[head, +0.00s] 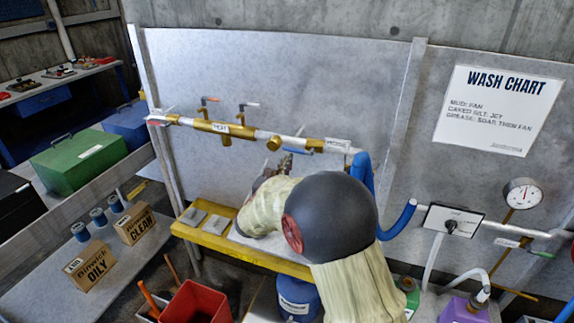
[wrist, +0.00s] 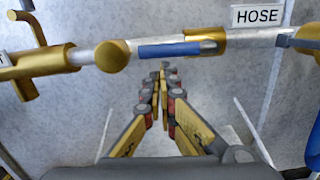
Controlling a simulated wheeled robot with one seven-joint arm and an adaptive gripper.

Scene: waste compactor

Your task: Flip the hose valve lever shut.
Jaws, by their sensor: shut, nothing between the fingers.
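The hose valve lever (wrist: 168,50) has a blue sleeve and a metal end, and lies roughly along the pipe in the wrist view. A brass fitting (wrist: 206,40) is at its right end, left of the white HOSE label (wrist: 257,15). In the head view the blue lever (head: 300,150) is small, just left of the HOSE label (head: 337,145). My gripper (wrist: 163,68) is shut and empty, its tips just below the lever in the wrist view. I cannot tell whether they touch it. In the head view my arm hides most of the gripper.
The brass and grey pipe (head: 240,131) runs across the grey wall panel, with a red lever (head: 210,99) and a white lever (head: 249,104) standing above it. A blue hose (head: 363,170) hangs at its right end. A yellow-edged shelf (head: 205,237) is below.

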